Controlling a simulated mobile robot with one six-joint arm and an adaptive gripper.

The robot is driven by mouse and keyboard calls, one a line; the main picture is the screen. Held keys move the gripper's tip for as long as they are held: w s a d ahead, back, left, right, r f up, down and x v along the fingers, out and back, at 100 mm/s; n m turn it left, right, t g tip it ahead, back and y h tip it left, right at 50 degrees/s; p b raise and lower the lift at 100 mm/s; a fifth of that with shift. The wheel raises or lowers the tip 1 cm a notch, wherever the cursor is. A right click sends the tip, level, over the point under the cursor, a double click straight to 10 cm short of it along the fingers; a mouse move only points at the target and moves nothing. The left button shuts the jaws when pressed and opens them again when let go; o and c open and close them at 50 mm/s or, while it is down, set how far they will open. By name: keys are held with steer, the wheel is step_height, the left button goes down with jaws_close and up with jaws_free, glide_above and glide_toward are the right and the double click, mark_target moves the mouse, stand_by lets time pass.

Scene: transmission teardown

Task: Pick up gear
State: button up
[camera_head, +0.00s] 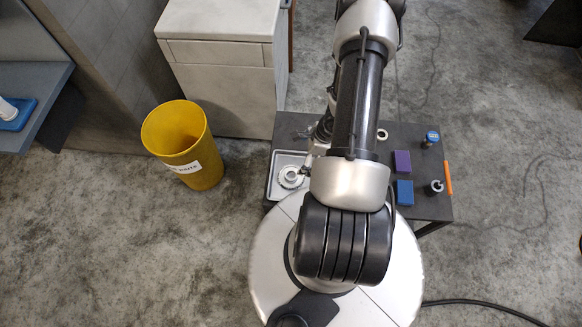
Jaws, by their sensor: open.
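A light metal gear (290,178) lies in a shallow grey tray (270,188) at the left end of the dark table. My gripper (307,163) is just above and to the right of the gear, over the tray. It is open. My own arm hides most of the gripper and the right part of the tray. The fingertips are too small to tell whether they touch the gear.
On the table (426,158) are a metal ring (382,135), a purple block (402,161), a blue block (404,192), a blue-topped part (432,138), a dark round part (436,186) and an orange stick (448,178). A yellow bin (185,140) and a cabinet (225,75) stand left.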

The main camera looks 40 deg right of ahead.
steer(key=b, duration=0.3)
glide_toward(287, 183)
steer(key=w+d, duration=0.1)
steer(key=w+d+f, duration=0.1)
steer(key=shift+d+f, duration=0.25)
steer(key=shift+f, duration=0.05)
steer(key=shift+b+x, duration=1.25)
steer(key=shift+x, duration=1.45)
steer(key=shift+s, duration=0.2)
steer(key=shift+s, duration=0.2)
jaws_close()
